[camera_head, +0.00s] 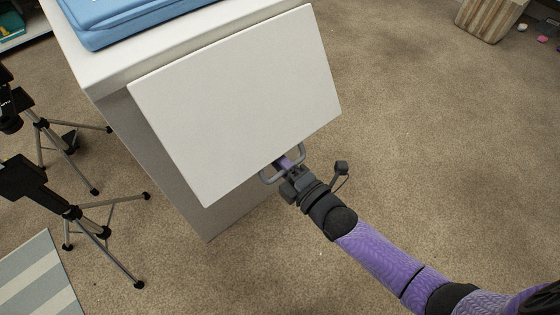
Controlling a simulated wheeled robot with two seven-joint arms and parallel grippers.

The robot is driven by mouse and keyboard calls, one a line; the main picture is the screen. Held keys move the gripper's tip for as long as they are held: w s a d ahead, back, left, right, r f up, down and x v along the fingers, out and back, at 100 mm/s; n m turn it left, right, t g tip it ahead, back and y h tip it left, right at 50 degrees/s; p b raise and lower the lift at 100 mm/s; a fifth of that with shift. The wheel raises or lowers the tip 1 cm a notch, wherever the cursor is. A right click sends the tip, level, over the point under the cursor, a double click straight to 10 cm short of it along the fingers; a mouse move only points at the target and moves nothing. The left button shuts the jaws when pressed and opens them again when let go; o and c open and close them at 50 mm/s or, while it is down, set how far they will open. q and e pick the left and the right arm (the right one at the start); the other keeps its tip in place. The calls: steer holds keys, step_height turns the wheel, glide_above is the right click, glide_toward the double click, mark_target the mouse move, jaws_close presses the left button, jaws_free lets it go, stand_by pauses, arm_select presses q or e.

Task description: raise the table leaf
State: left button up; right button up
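The white table leaf (240,100) slopes down and outward from the edge of the white table (110,62). A grey loop handle (266,180) shows at the leaf's lower edge. My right gripper (284,166) is at this handle, with its fingers around the bar and partly hidden by the leaf's edge. It looks shut on the handle. My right arm reaches in from the lower right. My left gripper does not show.
A blue case (125,18) lies on the table top. Black tripods (75,212) stand on the carpet at the left, beside a striped rug (42,280). A woven basket (488,18) and small items are at the upper right. The carpet (430,130) at the right is clear.

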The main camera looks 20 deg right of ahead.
jaws_close()
stand_by(1.4)
